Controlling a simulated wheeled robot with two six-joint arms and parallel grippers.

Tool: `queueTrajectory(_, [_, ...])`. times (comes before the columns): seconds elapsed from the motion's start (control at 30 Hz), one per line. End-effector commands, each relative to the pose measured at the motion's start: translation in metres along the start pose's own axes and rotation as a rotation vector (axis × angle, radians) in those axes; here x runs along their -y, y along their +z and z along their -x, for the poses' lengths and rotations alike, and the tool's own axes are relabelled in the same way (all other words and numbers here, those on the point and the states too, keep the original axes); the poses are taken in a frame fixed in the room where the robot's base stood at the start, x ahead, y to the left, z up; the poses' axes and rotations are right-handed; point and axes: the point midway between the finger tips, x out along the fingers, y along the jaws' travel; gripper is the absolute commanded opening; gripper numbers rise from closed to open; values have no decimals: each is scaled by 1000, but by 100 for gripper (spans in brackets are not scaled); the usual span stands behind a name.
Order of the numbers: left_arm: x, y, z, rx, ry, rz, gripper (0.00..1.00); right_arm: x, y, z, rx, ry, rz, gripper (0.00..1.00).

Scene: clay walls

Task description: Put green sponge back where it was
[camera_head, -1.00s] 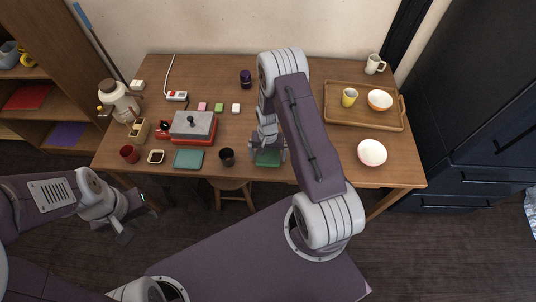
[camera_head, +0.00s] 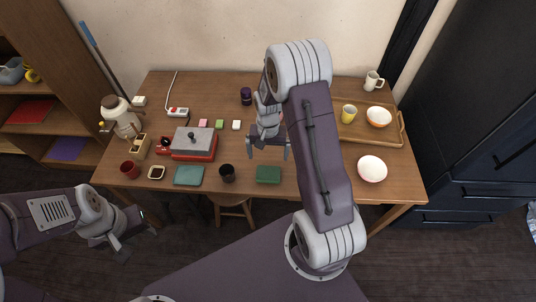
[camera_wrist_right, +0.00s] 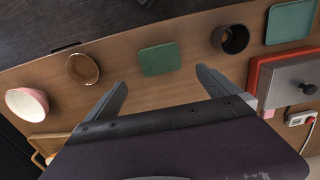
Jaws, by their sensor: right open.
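A white-and-pink bowl (camera_head: 372,168) stands to the right. Small pink, green (camera_head: 220,124) and white blocks lie behind. A wooden tray (camera_head: 389,138) holds a yellow cup and a bowl.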

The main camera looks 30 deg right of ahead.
Motion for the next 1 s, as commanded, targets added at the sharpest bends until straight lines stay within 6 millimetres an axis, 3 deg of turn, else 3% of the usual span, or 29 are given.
queueTrajectory(0.07, [0, 0, 0, 0, 0, 0, 36, 4, 14, 18, -13, -7, 56, 100])
queueTrajectory(0.2, [0, 0, 0, 0, 0, 0, 36, 10, 71, 64, -53, -28, 272, 100])
queueTrajectory(0.3, [0, 0, 0, 0, 0, 0, 36, 5, 111, 84, -77, -40, 411, 100])
queueTrajectory(0.4, [0, 0, 0, 0, 0, 0, 36, 0, 136, 92, -92, -46, 498, 100])
queueTrajectory(0.53, [0, 0, 0, 0, 0, 0, 36, -3, 146, 94, -95, -48, 531, 100])
queueTrajectory(1.0, [0, 0, 0, 0, 0, 0, 36, -3, 145, 93, -94, -47, 527, 100])
